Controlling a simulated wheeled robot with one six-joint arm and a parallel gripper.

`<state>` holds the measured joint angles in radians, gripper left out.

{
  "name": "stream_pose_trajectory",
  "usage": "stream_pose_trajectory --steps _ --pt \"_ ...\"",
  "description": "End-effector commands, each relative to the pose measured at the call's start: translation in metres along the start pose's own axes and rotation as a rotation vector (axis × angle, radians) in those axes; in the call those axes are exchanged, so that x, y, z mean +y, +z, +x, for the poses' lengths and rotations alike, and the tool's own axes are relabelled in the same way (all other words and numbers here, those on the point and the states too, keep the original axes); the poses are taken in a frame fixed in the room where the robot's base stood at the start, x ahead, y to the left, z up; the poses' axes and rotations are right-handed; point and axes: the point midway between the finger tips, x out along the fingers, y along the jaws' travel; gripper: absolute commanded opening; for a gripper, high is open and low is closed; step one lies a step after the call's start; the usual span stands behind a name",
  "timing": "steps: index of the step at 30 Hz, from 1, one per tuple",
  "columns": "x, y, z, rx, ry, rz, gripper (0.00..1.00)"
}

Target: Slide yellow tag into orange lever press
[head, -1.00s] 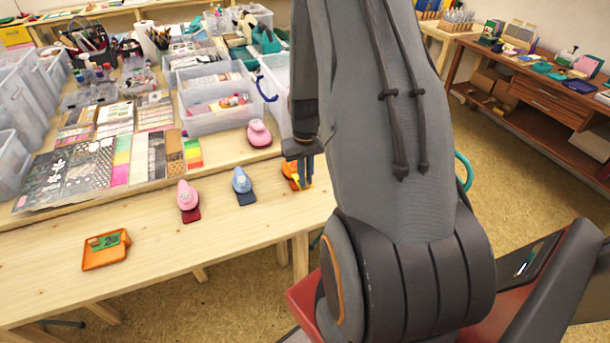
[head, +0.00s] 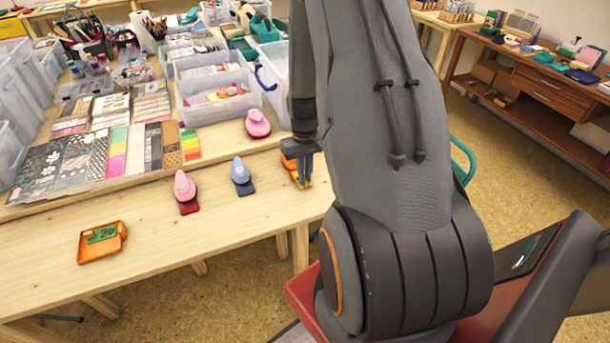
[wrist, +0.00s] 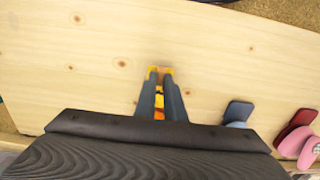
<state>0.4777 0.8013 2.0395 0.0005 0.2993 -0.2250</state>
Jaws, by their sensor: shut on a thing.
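The orange lever press (head: 289,162) stands near the right end of the table, partly hidden behind my gripper. My gripper (head: 302,182) points down right beside the press, on its right in the head view. It is shut on the yellow tag (head: 307,185), of which only small bits show at the fingertips. In the wrist view, yellow of the tag (wrist: 153,72) shows at the tips of my gripper (wrist: 160,80), and orange of the press (wrist: 159,114) shows between the fingers. Whether the tag is inside the press slot or beside it, I cannot tell.
A blue press (head: 241,176) stands left of the orange one, then a pink-and-red press (head: 185,192). A pink press (head: 257,124) is behind. An orange tray (head: 98,252) with a green piece lies at the left. Clear bins stand farther back. The front table strip is mostly bare.

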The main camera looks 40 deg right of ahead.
Motion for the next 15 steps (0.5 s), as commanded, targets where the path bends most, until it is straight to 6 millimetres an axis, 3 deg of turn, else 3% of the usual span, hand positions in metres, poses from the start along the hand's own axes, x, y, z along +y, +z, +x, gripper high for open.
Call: stream_pose_trajectory --steps 15 --pt "0.0 -0.024 0.001 0.0 0.0 0.0 0.0"
